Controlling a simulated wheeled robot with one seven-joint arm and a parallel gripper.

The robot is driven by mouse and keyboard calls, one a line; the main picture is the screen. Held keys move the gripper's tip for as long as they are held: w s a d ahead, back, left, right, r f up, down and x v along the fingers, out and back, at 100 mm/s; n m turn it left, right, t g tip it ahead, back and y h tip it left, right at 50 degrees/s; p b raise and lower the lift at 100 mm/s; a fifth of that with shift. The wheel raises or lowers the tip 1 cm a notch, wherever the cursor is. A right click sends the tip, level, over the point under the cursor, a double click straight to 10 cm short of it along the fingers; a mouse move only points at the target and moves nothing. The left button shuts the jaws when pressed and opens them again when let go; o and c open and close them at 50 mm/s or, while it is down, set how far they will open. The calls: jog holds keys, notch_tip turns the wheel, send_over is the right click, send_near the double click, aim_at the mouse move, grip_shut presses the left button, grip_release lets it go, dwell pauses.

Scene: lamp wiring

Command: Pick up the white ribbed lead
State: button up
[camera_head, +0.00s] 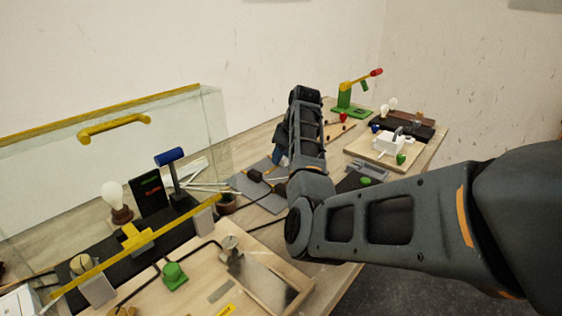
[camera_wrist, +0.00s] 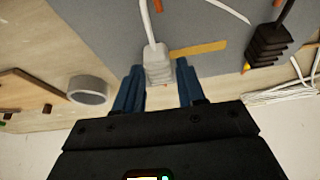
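The white ribbed lead (camera_wrist: 158,68) lies on a grey mat (camera_wrist: 100,30) in the wrist view. Its ribbed end points toward my gripper and its white cable runs away to the top edge. My gripper (camera_wrist: 160,76) has its two blue fingers apart, one on each side of the ribbed end. A thin gap shows at the right finger; the left finger is very close to the lead, and I cannot tell if it touches. In the head view my arm hides the lead and most of the gripper.
A black ribbed lead (camera_wrist: 268,42) lies to the right on the mat, near a bundle of white cables (camera_wrist: 280,94). A grey tape roll (camera_wrist: 89,89) stands at left. In the head view a glass screen (camera_head: 100,140) with a yellow top edge stands at left.

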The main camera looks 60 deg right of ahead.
grip_shut()
jog(key=shift+r, duration=0.1)
jog(key=shift+r, duration=0.6)
notch_tip(320, 180, up, 3)
jog(key=shift+d+f+b, duration=0.1)
jog(key=shift+f+b, duration=0.05)
jog(key=shift+b, duration=0.15)
jog(key=s+d+r, duration=0.5)
jog(key=s+r, duration=0.2)
jog(key=s, duration=0.3)
jog(key=shift+s+d+b, duration=0.2)
jog(key=shift+d+b, duration=0.05)
jog(key=shift+b, duration=0.2)
